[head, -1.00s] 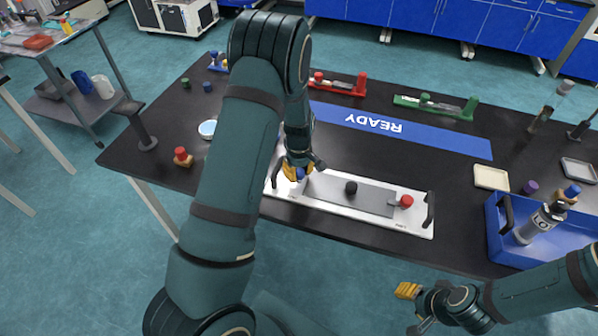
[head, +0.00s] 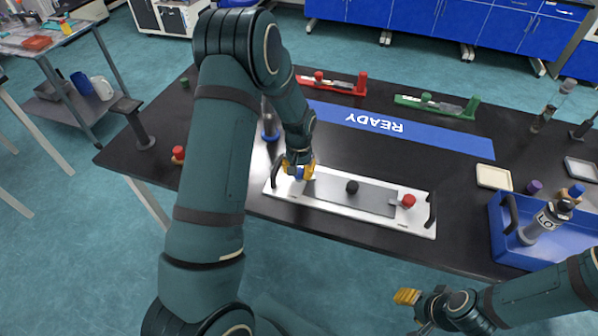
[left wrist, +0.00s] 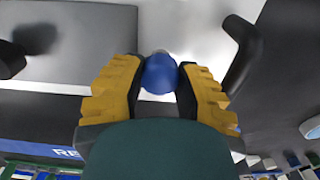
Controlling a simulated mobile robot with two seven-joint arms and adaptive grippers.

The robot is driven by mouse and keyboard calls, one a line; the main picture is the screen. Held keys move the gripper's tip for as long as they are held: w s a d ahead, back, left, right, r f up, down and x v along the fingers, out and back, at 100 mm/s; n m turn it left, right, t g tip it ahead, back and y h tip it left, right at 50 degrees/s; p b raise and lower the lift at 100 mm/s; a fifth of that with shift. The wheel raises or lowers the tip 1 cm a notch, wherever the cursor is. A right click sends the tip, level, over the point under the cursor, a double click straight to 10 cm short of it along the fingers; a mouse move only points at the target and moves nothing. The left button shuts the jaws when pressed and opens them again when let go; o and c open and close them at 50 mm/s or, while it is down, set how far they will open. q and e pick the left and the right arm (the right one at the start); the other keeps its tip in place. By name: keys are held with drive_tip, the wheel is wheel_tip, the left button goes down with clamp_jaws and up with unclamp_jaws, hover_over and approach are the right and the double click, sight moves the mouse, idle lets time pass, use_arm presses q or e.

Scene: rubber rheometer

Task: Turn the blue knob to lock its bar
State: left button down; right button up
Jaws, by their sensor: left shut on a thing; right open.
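The blue knob (left wrist: 160,73) sits at the left end of a white plate (head: 330,203) with a grey panel. It shows between the yellow fingers in the left wrist view, and partly in the head view (head: 299,173). My left gripper (head: 299,170) is over that end of the plate, its fingers (left wrist: 159,85) shut on the blue knob from both sides. The bar that belongs to the knob is hidden or cannot be told apart. My right gripper (head: 407,297) is open and empty, in front of the table at lower right.
The plate also carries a black knob (head: 352,187), a red knob (head: 408,201) and black end handles (head: 431,212). Red (head: 332,85) and green (head: 437,105) fixtures stand behind the READY strip (head: 400,130). A blue crate (head: 560,240) holding a bottle stands at right.

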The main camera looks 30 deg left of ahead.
use_arm(q)
drive_tip(key=shift+f+m, duration=0.1)
drive_tip(key=shift+m, duration=1.8)
drive_tip(key=shift+b, duration=0.3)
drive_tip(key=c, duration=0.6)
unclamp_jaws()
drive_tip(key=shift+o, duration=0.2)
